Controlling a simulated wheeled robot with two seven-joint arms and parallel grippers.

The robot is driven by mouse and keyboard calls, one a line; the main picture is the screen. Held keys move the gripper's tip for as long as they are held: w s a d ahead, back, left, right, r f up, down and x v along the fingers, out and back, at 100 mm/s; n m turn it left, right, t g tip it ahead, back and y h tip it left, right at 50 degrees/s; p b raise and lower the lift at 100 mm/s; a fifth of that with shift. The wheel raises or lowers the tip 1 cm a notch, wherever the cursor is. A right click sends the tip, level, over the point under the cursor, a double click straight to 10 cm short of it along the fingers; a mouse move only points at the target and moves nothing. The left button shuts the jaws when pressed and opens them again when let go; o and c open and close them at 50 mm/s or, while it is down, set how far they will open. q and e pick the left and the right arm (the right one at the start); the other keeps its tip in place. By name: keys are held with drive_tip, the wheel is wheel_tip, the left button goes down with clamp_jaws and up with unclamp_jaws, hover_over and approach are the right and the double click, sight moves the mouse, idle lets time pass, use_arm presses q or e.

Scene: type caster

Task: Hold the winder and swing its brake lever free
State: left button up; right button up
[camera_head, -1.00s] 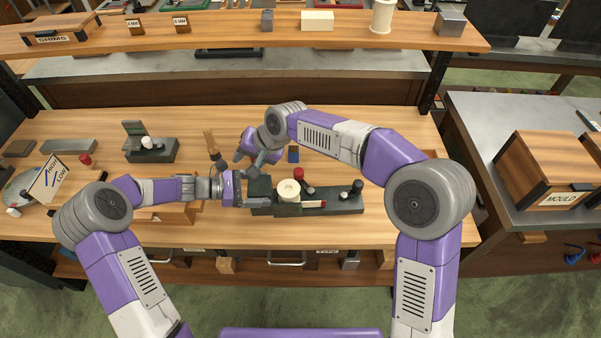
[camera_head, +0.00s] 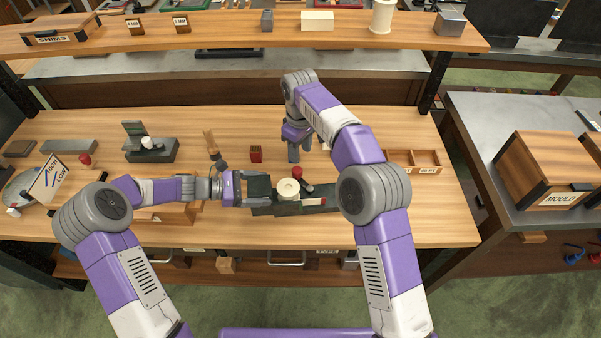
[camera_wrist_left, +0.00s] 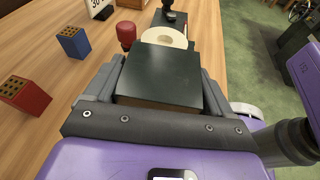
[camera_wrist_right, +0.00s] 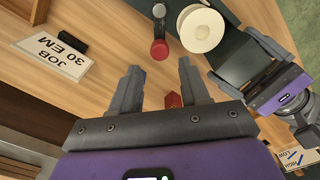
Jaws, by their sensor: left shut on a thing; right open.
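The winder is a long dark base (camera_head: 320,205) with a cream spool (camera_head: 288,189), a red knob (camera_head: 297,173) behind the spool and a red-ended bar (camera_head: 314,202) in front. My left gripper (camera_head: 256,188) is shut on the dark block at its left end; in the left wrist view the block (camera_wrist_left: 160,75) sits between the fingers. My right gripper (camera_head: 293,158) is open and empty behind the winder, pointing down. In the right wrist view, the red knob (camera_wrist_right: 159,50) on its grey arm lies beyond the fingertips (camera_wrist_right: 158,80), apart from them.
A red block with holes (camera_head: 256,154) stands left of my right gripper; a blue one (camera_wrist_left: 73,41) is near it. A JOB sign (camera_wrist_right: 57,57) stands behind the winder. A handled tool (camera_head: 213,147) stands behind my left gripper. A divided wooden tray (camera_head: 412,160) is at right.

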sight(300, 173)
wheel_tip(300, 173, down, 11)
drive_tip(key=shift+f, duration=0.1)
idle(0.3)
drive_tip(key=shift+c, duration=0.2)
drive_tip(key=c, duration=0.6)
